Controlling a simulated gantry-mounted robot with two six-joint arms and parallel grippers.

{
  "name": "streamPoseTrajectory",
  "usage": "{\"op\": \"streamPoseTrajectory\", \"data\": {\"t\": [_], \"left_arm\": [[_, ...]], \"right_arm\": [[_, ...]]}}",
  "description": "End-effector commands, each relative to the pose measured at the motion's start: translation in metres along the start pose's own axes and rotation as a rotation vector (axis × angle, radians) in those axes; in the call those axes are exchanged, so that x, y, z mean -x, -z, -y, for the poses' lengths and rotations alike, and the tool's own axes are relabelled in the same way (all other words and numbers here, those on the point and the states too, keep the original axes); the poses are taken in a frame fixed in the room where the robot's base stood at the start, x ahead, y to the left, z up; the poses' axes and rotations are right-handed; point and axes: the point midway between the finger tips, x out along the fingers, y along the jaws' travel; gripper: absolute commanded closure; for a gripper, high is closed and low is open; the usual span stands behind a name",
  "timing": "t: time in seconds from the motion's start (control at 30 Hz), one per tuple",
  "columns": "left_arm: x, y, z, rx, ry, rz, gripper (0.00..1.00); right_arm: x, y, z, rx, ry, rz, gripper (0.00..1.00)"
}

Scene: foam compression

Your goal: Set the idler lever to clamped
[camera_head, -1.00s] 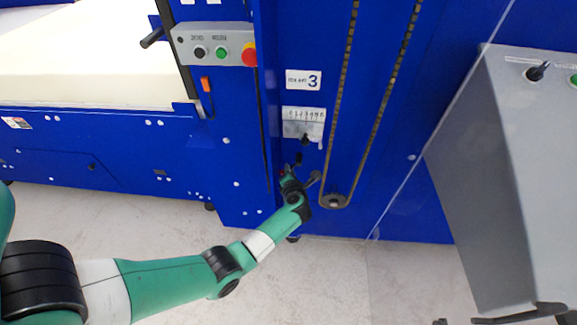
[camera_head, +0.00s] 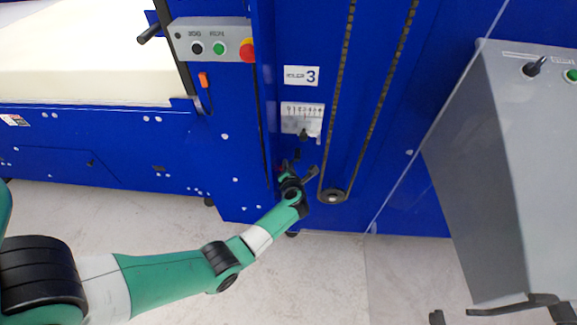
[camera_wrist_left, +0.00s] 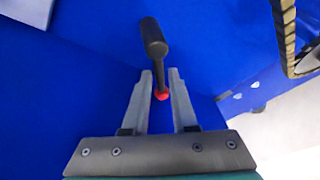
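The idler lever (camera_wrist_left: 154,40) shows in the left wrist view as a thick black handle on a thin dark stem, with a red rounded part at the stem's lower end. My left gripper (camera_wrist_left: 160,74) is open, with one finger on each side of the red part. A gap shows on both sides, and I see no grip on it. In the head view my left gripper (camera_head: 287,172) is at the lower blue panel, left of the belt's bottom pulley, and largely covers the lever there. My right gripper is not in view.
A chain-like belt loop (camera_head: 344,80) with a bottom pulley (camera_head: 333,195) is close to the right. A button panel (camera_head: 212,42) is upper left. A grey console (camera_head: 510,170) stands at right.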

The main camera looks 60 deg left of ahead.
Motion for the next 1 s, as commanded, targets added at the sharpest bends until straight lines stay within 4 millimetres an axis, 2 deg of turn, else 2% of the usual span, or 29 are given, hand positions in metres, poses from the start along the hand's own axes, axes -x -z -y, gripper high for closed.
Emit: {"op": "streamPoseTrajectory", "data": {"t": [0.17, 0.3, 0.5, 0.63, 0.87, 0.9, 1.0], "left_arm": [[0.029, -0.004, -0.004, -0.003, 0.002, 0.002, 0.74], [0.064, -0.005, -0.004, -0.003, 0.003, 0.003, 0.74], [0.103, -0.003, -0.002, -0.002, 0.002, 0.003, 0.74], [0.114, -0.001, -0.001, -0.001, 0.001, 0.001, 0.74], [0.115, 0.000, 0.000, 0.000, 0.000, 0.001, 0.74], [0.115, 0.000, 0.000, 0.000, 0.000, 0.001, 0.76], [0.115, 0.000, 0.000, -0.021, 0.000, 0.001, 0.94]], "right_arm": [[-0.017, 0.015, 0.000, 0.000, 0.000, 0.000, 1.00], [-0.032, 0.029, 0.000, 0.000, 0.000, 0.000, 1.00], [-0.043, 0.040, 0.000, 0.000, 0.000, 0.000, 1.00], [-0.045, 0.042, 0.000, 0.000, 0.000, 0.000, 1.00], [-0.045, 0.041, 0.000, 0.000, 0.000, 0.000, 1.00], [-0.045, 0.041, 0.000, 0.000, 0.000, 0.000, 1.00], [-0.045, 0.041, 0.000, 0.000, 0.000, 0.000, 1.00]]}}
